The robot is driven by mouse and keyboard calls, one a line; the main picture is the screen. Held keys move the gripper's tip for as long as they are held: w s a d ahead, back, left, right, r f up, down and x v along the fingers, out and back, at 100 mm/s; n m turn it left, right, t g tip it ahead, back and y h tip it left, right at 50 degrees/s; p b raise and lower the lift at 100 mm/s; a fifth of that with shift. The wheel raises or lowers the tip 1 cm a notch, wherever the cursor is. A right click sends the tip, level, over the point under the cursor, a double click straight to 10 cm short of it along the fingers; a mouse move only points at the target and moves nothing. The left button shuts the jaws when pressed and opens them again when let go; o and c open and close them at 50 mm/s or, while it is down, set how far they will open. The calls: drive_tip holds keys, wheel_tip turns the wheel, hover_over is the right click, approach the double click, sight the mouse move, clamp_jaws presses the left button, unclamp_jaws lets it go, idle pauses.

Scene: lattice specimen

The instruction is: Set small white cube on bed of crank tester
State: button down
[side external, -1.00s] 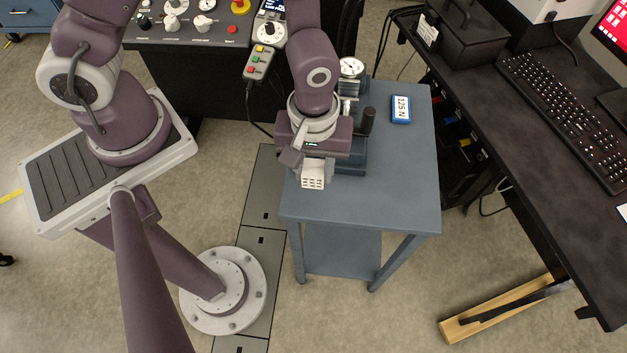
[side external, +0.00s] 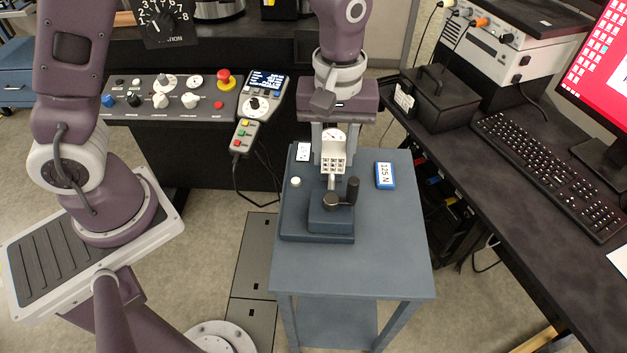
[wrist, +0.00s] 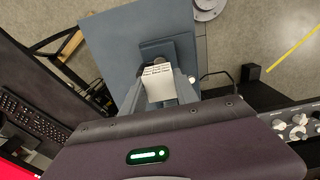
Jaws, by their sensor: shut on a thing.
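A small white lattice cube (side external: 333,163) is between the fingers of my gripper (side external: 332,150), which is shut on it. The wrist view also shows the cube (wrist: 160,84) between the fingertips. The blue-grey crank tester (side external: 317,222) has a dark crank handle (side external: 352,190) and a dial gauge (side external: 335,136). In the side view the cube overlaps the tester's upper middle, behind the crank hub. I cannot tell its height above the tester or whether it touches. The tester's bed is not clearly visible, hidden around the cube and gripper.
The tester stands on a blue-grey table (side external: 390,265). A blue block marked 125 N (side external: 385,176) lies right of it. A control console (side external: 170,98) stands behind left, with a hanging pendant (side external: 243,136). A dark desk with a keyboard (side external: 545,166) is at right.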

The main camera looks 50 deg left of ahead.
drive_tip(key=w+a, duration=1)
wheel_tip(320, 180, down, 12)
drive_tip(key=shift+w+r, duration=0.1)
drive_tip(key=shift+w, duration=0.05)
drive_tip(key=shift+f, duration=2.95)
drive_tip(key=shift+f, duration=0.25)
drive_tip(key=shift+c, duration=1.9)
unclamp_jaws()
drive_tip(key=shift+r, duration=2.55)
